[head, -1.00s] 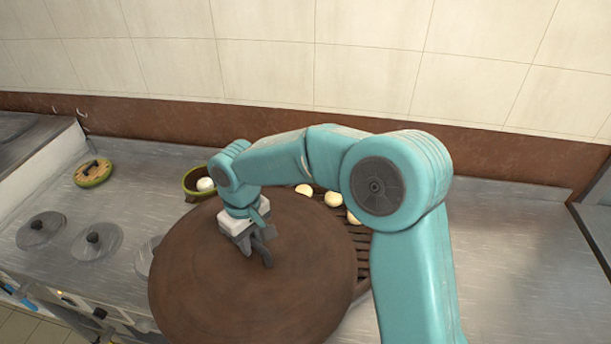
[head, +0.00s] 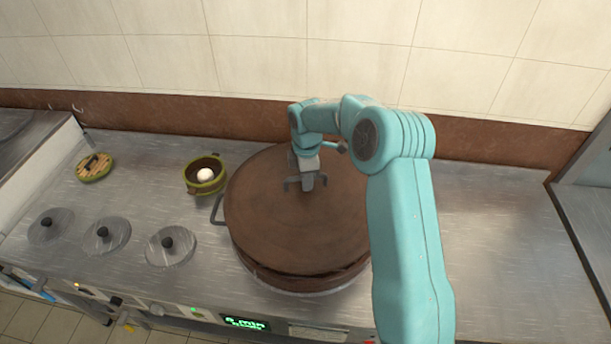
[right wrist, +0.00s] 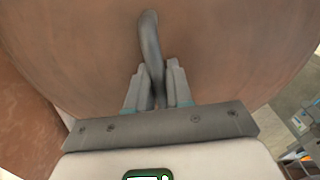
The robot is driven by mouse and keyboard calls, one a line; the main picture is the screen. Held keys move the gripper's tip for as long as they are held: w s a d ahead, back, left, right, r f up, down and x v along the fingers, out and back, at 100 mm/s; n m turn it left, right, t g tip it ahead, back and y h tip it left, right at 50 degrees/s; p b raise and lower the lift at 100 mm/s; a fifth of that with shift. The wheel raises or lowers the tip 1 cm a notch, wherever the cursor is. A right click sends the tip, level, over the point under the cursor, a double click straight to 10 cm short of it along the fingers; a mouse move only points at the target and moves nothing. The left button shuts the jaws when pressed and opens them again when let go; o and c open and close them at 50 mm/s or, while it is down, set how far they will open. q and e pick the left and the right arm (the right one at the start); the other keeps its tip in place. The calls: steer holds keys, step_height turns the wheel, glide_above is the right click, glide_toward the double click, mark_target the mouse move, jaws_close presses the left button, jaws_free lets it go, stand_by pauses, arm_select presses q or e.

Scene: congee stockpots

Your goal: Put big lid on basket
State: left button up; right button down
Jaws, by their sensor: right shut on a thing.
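The big brown round lid (head: 275,225) lies over the round basket (head: 300,284) and hides its inside. A dark line shows between lid and basket at the front, so I cannot tell whether the lid is fully seated. My right gripper (head: 306,184) is over the lid's upper middle. In the right wrist view, the gripper (right wrist: 158,92) is shut on the lid's curved grey handle (right wrist: 150,42), and the lid (right wrist: 230,50) fills most of the picture. My left gripper is not in view.
A small green-rimmed pot (head: 190,181) with a white ball (head: 205,175) stands left of the basket. Three small grey lids (head: 172,254) lie front left, and a small round woven lid (head: 95,176) at far left. Counter (head: 500,240) to the right is clear.

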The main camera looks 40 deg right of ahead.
steer(key=shift+f+b, duration=1.25)
steer(key=shift+f, duration=0.9)
steer(key=shift+f+b, duration=0.45)
steer(key=shift+f, duration=0.1)
steer(key=c, duration=1.3)
jaws_free()
steer(key=shift+a, duration=0.1)
steer(key=shift+r+p, duration=3.85)
steer(key=shift+r, duration=1.75)
steer(key=shift+f, duration=0.1)
